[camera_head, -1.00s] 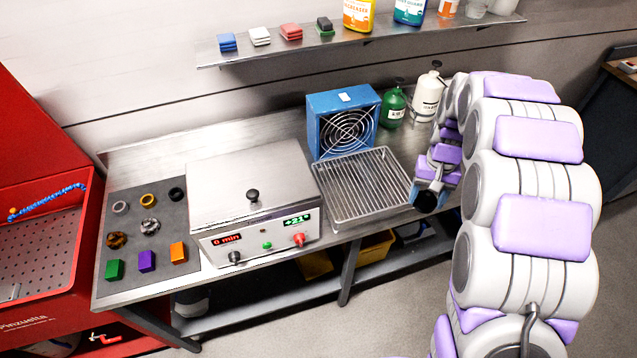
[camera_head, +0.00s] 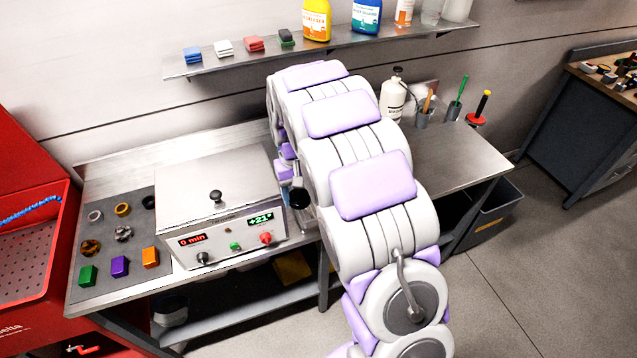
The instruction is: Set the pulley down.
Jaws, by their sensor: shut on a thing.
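My gripper (camera_head: 297,188) hangs at the end of my arm, just right of the steel heater box. The arm's thick links hide much of it. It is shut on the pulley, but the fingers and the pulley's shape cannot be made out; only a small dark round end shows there. A grey mat (camera_head: 138,262) lies on the left of the steel bench (camera_head: 95,182). On it are a silver ring (camera_head: 95,216), a yellow ring (camera_head: 123,209), a black ring (camera_head: 149,202), a brown toothed piece (camera_head: 90,247) and a silver toothed piece (camera_head: 124,233).
Green (camera_head: 87,275), purple (camera_head: 120,266) and orange (camera_head: 150,257) blocks stand along the mat's front. The heater box (camera_head: 215,205) has a knobbed lid. A white bottle (camera_head: 393,98) and tool cups (camera_head: 424,115) stand behind my arm. The bench's right end is clear.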

